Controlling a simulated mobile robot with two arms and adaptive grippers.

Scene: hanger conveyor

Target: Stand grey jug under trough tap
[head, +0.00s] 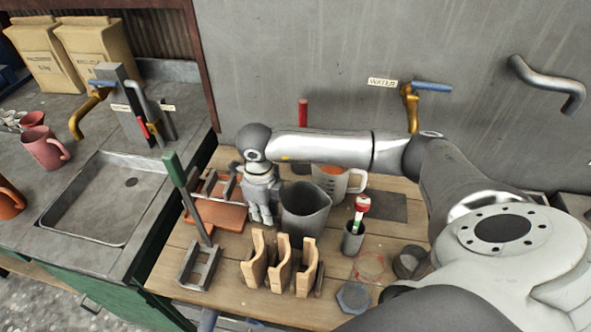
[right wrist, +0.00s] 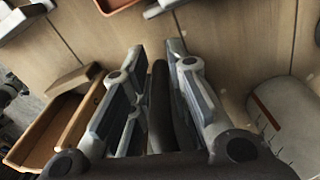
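The grey jug (head: 305,212) stands upright on the wooden bench, its spout to the right. My right gripper (head: 262,212) points down at the jug's left side. In the right wrist view its fingers (right wrist: 160,85) are closed around a dark upright strip (right wrist: 160,110), which looks like the jug's handle; the head view hides this grip. The trough (head: 112,195) is a sunken basin in the grey counter at left. A brass tap (head: 88,112) with a blue lever stands behind it. My left gripper is not in view.
Wooden holders (head: 280,268) stand just in front of the jug. A green-handled upright tool (head: 185,195) stands between jug and trough. Another brass tap (head: 410,108) is on the wall.

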